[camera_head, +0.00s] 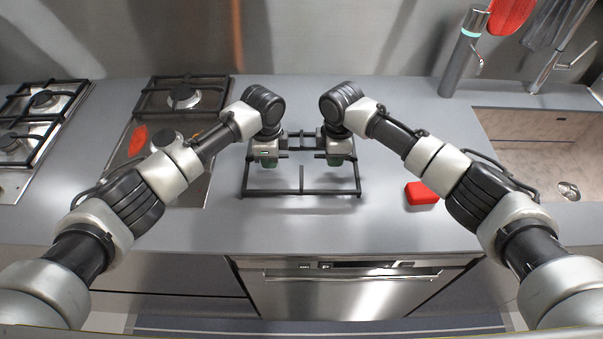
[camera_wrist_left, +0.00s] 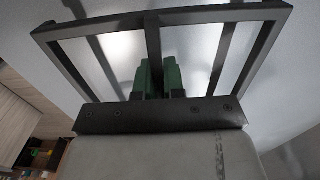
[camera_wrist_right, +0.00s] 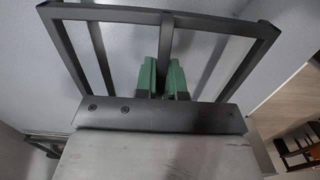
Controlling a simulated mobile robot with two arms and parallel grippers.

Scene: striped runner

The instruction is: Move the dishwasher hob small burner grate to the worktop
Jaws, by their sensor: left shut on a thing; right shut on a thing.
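A black square burner grate (camera_head: 301,192) is over the grey worktop (camera_head: 385,235), above the dishwasher, in the middle of the head view. My left gripper (camera_head: 268,160) is shut on a bar at its left part, and my right gripper (camera_head: 335,158) is shut on a bar at its right part. In the left wrist view, green fingers (camera_wrist_left: 158,78) close around a bar of the grate (camera_wrist_left: 215,15). In the right wrist view, green fingers (camera_wrist_right: 163,75) do the same on the grate (camera_wrist_right: 110,13). I cannot tell whether the grate touches the worktop.
The hob with a second grate (camera_head: 180,84) and an uncovered burner lies left; a red item (camera_head: 138,140) lies on it. Another hob (camera_head: 40,115) is at far left. A red block (camera_head: 421,194) lies right of the grate, before the sink (camera_head: 540,150). The front worktop is clear.

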